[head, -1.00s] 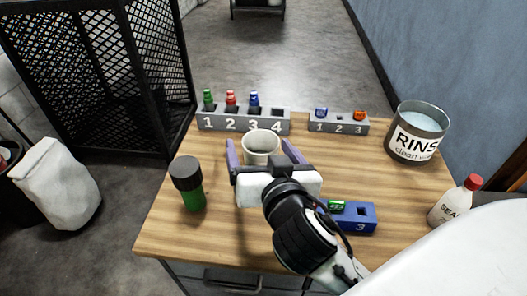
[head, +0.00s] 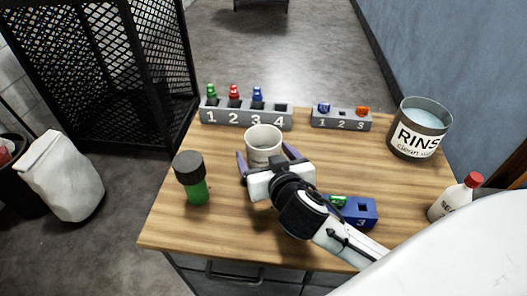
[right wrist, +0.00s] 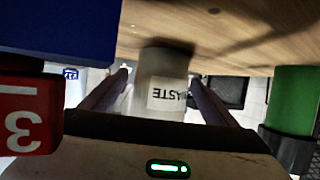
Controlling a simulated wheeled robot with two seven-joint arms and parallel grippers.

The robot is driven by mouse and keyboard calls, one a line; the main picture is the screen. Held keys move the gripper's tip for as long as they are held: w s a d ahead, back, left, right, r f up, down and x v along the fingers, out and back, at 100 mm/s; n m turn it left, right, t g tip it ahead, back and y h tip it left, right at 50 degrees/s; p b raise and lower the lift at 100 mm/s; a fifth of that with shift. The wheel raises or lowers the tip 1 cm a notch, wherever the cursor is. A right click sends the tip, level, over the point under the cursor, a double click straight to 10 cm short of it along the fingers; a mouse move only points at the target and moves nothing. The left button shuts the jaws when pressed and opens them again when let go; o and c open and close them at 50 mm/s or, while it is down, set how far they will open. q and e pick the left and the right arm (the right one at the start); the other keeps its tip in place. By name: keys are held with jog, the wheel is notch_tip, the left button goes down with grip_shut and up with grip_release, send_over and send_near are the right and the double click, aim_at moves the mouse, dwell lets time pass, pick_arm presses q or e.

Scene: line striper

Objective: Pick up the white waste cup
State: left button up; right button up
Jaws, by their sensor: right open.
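The white waste cup (head: 264,140) stands upright on the wooden table, behind the middle, in front of the grey numbered rack. My right gripper (head: 263,153) is open, with its two purple fingers on either side of the cup's lower part. In the right wrist view, the cup (right wrist: 161,72) shows between the open fingers (right wrist: 158,85), with its "WASTE" label upside down. I cannot tell whether either finger touches the cup. My left gripper is not in view.
A grey rack (head: 222,117) with several bottles and a smaller rack (head: 340,121) stand behind. A green jar (head: 195,186) is left, a blue block (head: 361,212) right of my gripper. The rinse bucket (head: 419,130) and a red-capped bottle (head: 455,198) are far right.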

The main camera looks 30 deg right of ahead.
jog(key=shift+w+f, duration=0.2)
jog(key=shift+w, duration=0.25)
jog(key=c, duration=1.2)
